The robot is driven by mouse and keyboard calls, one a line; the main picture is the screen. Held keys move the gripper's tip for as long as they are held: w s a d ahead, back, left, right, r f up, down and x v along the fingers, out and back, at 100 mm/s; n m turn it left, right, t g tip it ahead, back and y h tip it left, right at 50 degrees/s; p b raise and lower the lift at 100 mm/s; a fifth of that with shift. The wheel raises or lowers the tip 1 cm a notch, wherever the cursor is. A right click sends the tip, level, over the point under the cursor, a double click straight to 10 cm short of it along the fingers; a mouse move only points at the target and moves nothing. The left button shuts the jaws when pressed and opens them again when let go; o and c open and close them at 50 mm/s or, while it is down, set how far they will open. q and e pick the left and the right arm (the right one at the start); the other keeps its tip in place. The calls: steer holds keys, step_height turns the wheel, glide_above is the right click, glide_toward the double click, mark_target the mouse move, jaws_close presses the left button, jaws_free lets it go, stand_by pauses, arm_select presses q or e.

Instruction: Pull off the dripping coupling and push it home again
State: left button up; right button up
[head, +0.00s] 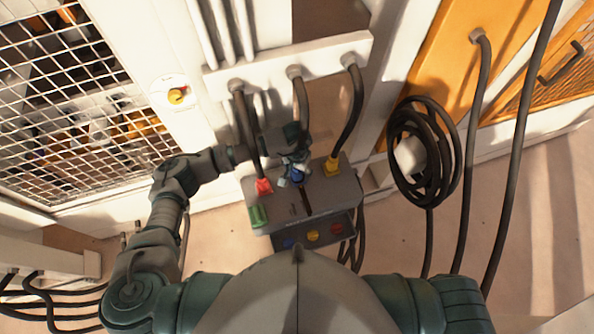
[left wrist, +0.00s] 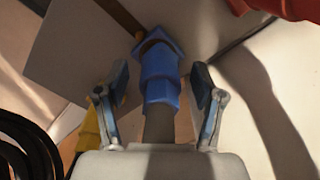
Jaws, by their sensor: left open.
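The grey manifold box (head: 335,195) carries a red coupling (head: 263,186), a blue coupling (head: 298,178) and a yellow coupling (head: 332,167), each with a dark hose. A dark brown streak (head: 305,201) runs over the box from the blue coupling; it also shows in the left wrist view (left wrist: 122,20). My left gripper (head: 292,176) is at the blue coupling and partly hides it. In the left wrist view its open fingers (left wrist: 158,95) stand on both sides of the blue coupling (left wrist: 160,75), with gaps visible. The blue coupling sits at the box face. My right gripper is out of view.
A white rail (head: 325,62) holds the hoses' upper ends. A green block (head: 258,215) is at the box's left corner. A coiled black hose (head: 425,150) hangs at right, a mesh cage (head: 70,110) stands at left. A lower panel (head: 335,232) has coloured round parts.

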arm_select(q)
steer(key=c, duration=1.2)
steer(key=shift+c, duration=0.2)
steer(key=shift+r, duration=0.15)
steer(key=shift+r+b, duration=0.35)
steer(key=shift+r, duration=0.3)
steer(key=shift+s+r+b, duration=0.2)
steer(key=shift+r, duration=0.3)
steer(key=shift+s+r+b, duration=0.15)
steer(key=shift+r+b, duration=0.05)
steer(key=shift+r, duration=0.25)
steer(key=s+r+b, duration=0.1)
steer(key=s+b, duration=0.2)
steer(key=s, duration=1.2)
steer(key=shift+s+r, duration=0.2)
steer(key=shift+r, duration=0.05)
steer(key=shift+d, duration=0.1)
